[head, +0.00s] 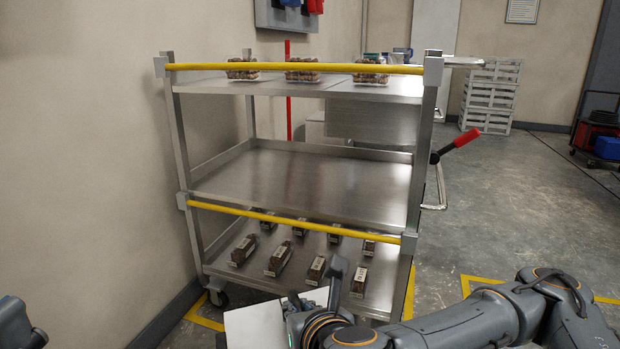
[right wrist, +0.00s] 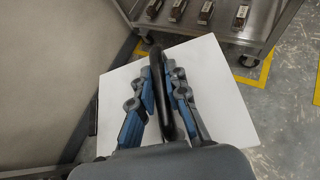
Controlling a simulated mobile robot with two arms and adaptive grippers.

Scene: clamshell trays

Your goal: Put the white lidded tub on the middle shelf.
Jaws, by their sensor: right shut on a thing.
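The white lidded tub (head: 255,326) shows at the bottom of the head view, in front of the cart and partly hidden by my right arm. In the right wrist view its flat white top (right wrist: 222,92) lies below the gripper. My right gripper (right wrist: 162,78) is shut on the tub's dark handle (right wrist: 162,95); it also shows in the head view (head: 312,305). The middle shelf (head: 300,178) of the metal cart is bare and lies beyond and above the tub. My left gripper is out of view; only a piece of my left arm shows at the lower left.
The top shelf (head: 300,84) holds three clear clamshell trays. The bottom shelf (head: 215,262) holds several small dark labelled packs. A yellow bar (head: 290,223) crosses the front below the middle shelf. A wall (head: 80,150) stands close on the left.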

